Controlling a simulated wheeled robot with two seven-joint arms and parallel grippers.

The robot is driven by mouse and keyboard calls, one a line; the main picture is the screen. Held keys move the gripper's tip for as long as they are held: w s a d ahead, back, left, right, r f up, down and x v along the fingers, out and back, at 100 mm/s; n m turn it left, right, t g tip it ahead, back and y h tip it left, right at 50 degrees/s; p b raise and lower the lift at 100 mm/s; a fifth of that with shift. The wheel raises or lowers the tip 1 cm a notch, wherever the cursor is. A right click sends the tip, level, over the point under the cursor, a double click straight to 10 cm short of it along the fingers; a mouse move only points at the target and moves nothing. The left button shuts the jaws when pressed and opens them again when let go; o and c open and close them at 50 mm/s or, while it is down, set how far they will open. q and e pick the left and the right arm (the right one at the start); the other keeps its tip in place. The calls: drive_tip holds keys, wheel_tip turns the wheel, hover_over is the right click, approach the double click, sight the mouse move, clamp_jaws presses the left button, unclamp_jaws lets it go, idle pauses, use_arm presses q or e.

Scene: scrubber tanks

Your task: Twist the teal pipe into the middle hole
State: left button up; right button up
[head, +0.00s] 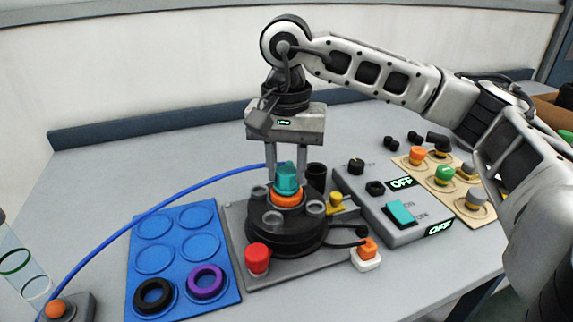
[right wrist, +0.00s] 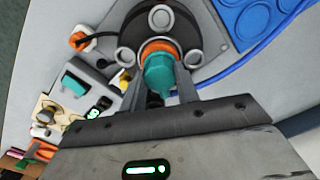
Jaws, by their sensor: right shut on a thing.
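The teal pipe (head: 287,179) stands upright over the middle of a round black base, inside an orange ring (head: 287,198). My right gripper (head: 287,178) points down from above, with one finger on each side of the pipe, and is shut on it. In the right wrist view the teal pipe (right wrist: 161,75) sits between the two fingers, with the orange ring (right wrist: 158,47) behind it. The middle hole is hidden under the pipe and ring. The black base (head: 285,232) carries several grey round posts around the ring. My left gripper is not in view.
A blue tray (head: 181,224) at the left holds a black ring (head: 153,296) and a purple ring (head: 206,281). A red knob (head: 257,259) is at the base plate's front. A grey control box (head: 399,224) reading OFF and a beige board (head: 438,177) stand right. A blue hose (head: 127,226) curves left.

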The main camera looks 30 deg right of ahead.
drive_tip(key=o, duration=2)
drive_tip(key=shift+o, duration=0.2)
drive_tip(key=shift+r, duration=0.1)
drive_tip(key=shift+r+p, duration=1.7)
drive_tip(key=shift+r, duration=0.6)
drive_tip(key=shift+r+p, duration=0.8)
drive_tip(key=shift+r, duration=0.35)
